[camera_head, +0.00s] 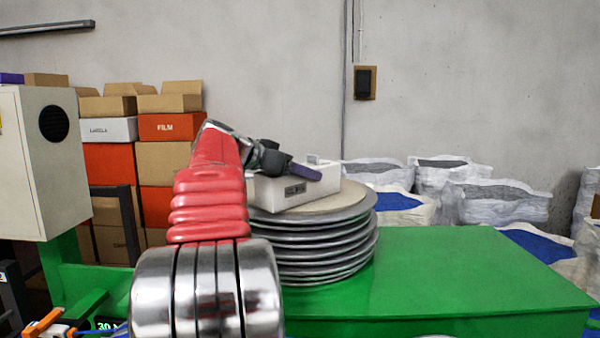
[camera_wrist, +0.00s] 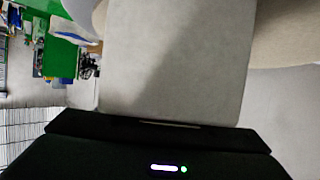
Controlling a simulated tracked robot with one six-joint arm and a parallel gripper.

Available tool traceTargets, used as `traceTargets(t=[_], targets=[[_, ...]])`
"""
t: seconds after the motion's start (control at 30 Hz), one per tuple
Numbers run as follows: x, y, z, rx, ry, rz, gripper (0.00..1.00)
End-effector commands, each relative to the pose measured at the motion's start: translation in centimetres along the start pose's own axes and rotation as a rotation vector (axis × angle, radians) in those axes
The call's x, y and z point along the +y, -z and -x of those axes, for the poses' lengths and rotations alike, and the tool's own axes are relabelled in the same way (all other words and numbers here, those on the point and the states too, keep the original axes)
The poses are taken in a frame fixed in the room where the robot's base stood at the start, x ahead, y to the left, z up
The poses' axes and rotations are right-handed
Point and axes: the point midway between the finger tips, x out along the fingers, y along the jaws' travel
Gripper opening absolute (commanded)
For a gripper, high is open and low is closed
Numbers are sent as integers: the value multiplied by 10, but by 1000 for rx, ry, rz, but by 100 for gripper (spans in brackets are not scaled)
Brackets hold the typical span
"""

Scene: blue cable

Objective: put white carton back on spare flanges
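The white carton (camera_head: 296,188), with a dark label on its front, sits on the tan top disc of the stack of spare flanges (camera_head: 322,245). It appears level. My gripper (camera_head: 306,172) is at the carton's upper edge, with a dark purplish finger pointing right across it. My red and chrome arm hides the carton's left end. In the wrist view a pale flat surface, likely the carton (camera_wrist: 175,65), fills the middle, very close. The dark gripper body lies along the bottom there. I cannot tell whether the fingers are open or closed on the carton.
The flange stack stands on a green bench (camera_head: 450,270), whose right part is clear. Stacked boxes (camera_head: 165,165) and a pale cabinet (camera_head: 40,160) stand at left. White sacks (camera_head: 495,200) with blue contents stand behind at right.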

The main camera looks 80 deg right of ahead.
Motion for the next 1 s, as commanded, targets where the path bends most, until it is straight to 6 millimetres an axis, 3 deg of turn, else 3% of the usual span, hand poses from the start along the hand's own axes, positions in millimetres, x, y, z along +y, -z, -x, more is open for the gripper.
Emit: traceTargets(t=[0.3, 0.63, 0.83, 1.0], targets=[[0, 1, 0, 1, 0, -1, 80], [0, -1, 2, -3, -1, 2, 80], [-1, -1, 21, -1, 1, 1, 80], [-1, 0, 49, 0, 2, 1, 80]])
